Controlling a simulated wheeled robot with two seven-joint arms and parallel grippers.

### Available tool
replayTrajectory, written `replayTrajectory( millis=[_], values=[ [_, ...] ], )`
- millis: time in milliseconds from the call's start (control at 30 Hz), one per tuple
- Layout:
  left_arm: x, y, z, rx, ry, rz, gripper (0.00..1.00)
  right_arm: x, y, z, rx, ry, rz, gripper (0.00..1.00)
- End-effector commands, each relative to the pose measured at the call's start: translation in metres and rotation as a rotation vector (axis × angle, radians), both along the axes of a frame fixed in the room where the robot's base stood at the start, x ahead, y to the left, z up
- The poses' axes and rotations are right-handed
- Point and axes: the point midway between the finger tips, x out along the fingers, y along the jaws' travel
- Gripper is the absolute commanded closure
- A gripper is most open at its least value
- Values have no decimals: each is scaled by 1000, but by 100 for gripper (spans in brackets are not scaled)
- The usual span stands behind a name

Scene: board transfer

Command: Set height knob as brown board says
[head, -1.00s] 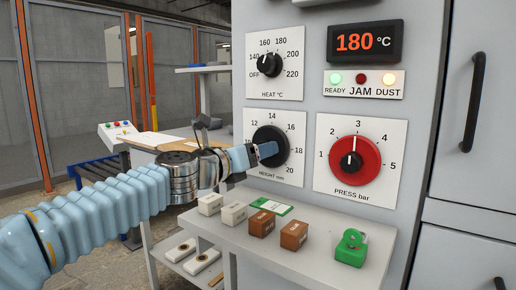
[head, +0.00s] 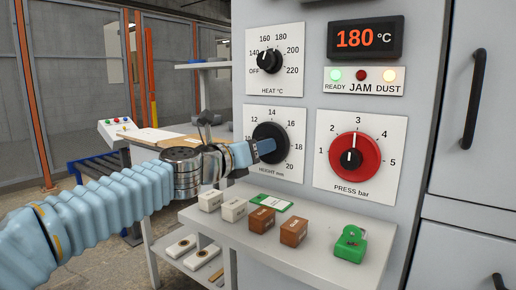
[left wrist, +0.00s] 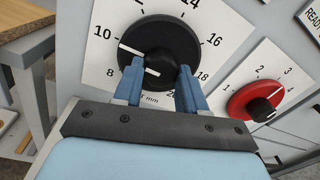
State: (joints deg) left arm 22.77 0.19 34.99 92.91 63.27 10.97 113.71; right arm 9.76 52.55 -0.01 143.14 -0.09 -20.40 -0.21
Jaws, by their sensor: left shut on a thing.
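The black height knob (head: 270,138) sits on a white dial plate (head: 290,115) marked in mm. My left gripper (head: 266,147) is shut on it; in the left wrist view its two blue fingers (left wrist: 158,82) hold opposite sides of the knob (left wrist: 158,36). A white pointer line on the knob (left wrist: 131,50) points left, near the 10 mark in that view. In the head view the pointer is hidden. My right gripper is not in view.
The heat knob (head: 269,61) is above and the red press knob (head: 353,158) is to the right. White blocks (head: 233,210), a green-edged card (head: 271,203) and a green object (head: 350,245) stand on the shelf (head: 322,252) below.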

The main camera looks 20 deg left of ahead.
Motion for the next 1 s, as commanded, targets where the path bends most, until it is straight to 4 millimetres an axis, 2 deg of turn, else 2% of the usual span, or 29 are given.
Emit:
replayTrajectory(
  millis=[367, 1000],
  values=[
    [0, -1, 1, 214, -77, -2, 90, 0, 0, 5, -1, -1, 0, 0],
    [0, 0, 2, 785, -285, -2, 90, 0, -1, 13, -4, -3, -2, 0]
  ],
)
